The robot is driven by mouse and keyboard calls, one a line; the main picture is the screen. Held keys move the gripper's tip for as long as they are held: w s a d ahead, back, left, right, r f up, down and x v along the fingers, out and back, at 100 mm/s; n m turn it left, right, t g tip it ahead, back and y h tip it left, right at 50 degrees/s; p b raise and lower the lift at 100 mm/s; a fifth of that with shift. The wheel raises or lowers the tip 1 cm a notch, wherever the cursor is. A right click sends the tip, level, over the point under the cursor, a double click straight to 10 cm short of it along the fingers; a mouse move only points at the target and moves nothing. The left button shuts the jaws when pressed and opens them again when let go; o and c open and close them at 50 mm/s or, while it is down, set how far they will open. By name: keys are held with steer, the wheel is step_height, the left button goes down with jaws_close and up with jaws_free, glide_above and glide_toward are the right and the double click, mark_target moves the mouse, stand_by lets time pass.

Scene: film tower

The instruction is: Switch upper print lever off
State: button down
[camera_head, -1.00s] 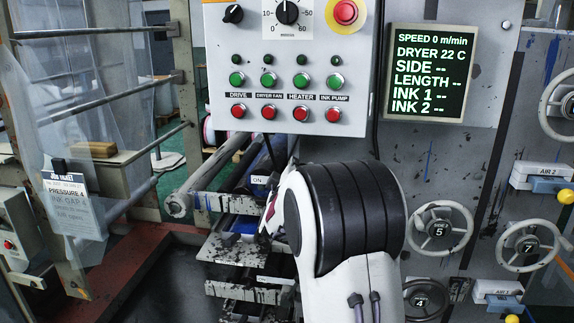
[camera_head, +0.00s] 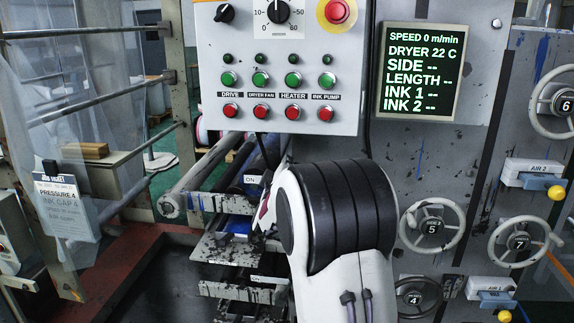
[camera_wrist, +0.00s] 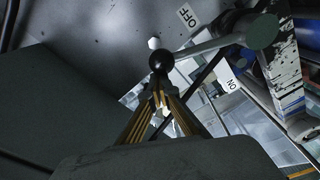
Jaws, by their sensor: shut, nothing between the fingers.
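In the wrist view, the upper print lever (camera_wrist: 215,43) is a pale rod between a dark ball knob (camera_wrist: 161,61) and a round grey-green end (camera_wrist: 262,30). My gripper (camera_wrist: 163,97) is shut and empty. Its tips appear just below the knob; I cannot tell whether they touch it. An OFF label (camera_wrist: 188,17) is above the rod and an ON label (camera_wrist: 233,84) below it. The rod points between the two labels in this view. In the head view, the ON label (camera_head: 251,179) shows beside my arm, which hides my gripper.
The control panel (camera_head: 277,65) hangs above my arm, with a display (camera_head: 419,72) to its right. Handwheels (camera_head: 432,227) stand to the right of my arm. Rollers (camera_head: 200,178) and ink-stained plates (camera_head: 225,248) are at its left.

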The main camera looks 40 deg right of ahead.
steer(key=s+a+r, duration=0.1)
steer(key=s+a, duration=0.3)
steer(key=a, duration=0.4)
steer(key=shift+s+a+r, duration=0.15)
steer(key=shift+s+r, duration=0.2)
steer(key=shift+s, duration=0.05)
stand_by(0.5)
stand_by(0.6)
steer(key=a+f+m+g+y, duration=0.1)
steer(key=a+f+y, duration=0.2)
steer(key=f, duration=0.2)
steer(key=a+f+m+y, duration=0.1)
steer(key=a+f+y, duration=0.2)
steer(key=f, duration=0.3)
steer(key=s+a+f+m+g+y, duration=0.1)
steer(key=s+a+f+g+y, duration=0.3)
steer(key=a, duration=0.5)
steer(key=s+a+g, duration=0.1)
steer(key=s+a, duration=0.3)
steer(key=s, duration=0.6)
steer(key=s+a+r+g+y, duration=0.1)
steer(key=s+a, duration=0.3)
steer(key=s, duration=0.7)
steer(key=s+a+r+g+y, duration=0.1)
steer(key=s+a, duration=0.3)
steer(key=s, duration=0.6)
steer(key=shift+s+a+m, duration=0.2)
steer(key=shift+s+m, duration=0.1)
